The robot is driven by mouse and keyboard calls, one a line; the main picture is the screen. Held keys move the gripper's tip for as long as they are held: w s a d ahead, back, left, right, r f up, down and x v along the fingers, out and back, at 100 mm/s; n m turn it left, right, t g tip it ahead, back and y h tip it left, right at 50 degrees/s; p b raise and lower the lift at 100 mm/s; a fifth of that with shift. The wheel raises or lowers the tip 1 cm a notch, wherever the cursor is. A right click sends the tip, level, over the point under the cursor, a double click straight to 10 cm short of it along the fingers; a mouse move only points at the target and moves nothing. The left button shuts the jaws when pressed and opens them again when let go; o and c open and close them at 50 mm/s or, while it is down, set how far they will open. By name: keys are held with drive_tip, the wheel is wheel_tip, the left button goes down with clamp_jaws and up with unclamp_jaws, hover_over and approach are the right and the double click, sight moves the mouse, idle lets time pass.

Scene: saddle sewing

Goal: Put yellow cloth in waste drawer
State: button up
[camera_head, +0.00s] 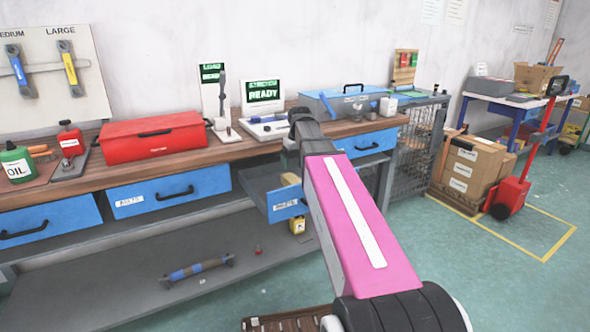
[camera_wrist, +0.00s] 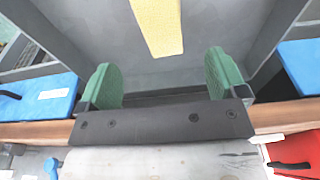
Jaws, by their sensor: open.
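The yellow cloth (camera_wrist: 158,25) shows as a flat strip at the top middle of the wrist view, over the grey floor of an open drawer (camera_wrist: 95,30). In the head view the yellow cloth (camera_head: 291,179) shows in part at the blue-fronted open drawer (camera_head: 285,205), whose label I cannot read. My arm hides part of both. My gripper (camera_wrist: 163,78) has its green fingers wide apart with nothing between them. The cloth lies beyond the fingertips, apart from them.
The wooden bench (camera_head: 225,152) holds a red toolbox (camera_head: 153,138), a green oil bottle (camera_head: 17,165) and a grey-blue case (camera_head: 345,100). Blue drawers (camera_head: 168,191) flank the open one. Boxes (camera_head: 470,170) stand at right.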

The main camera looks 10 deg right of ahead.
drive_tip(key=shift+s+r, duration=0.15)
drive_tip(key=shift+r, duration=0.8)
idle(0.5)
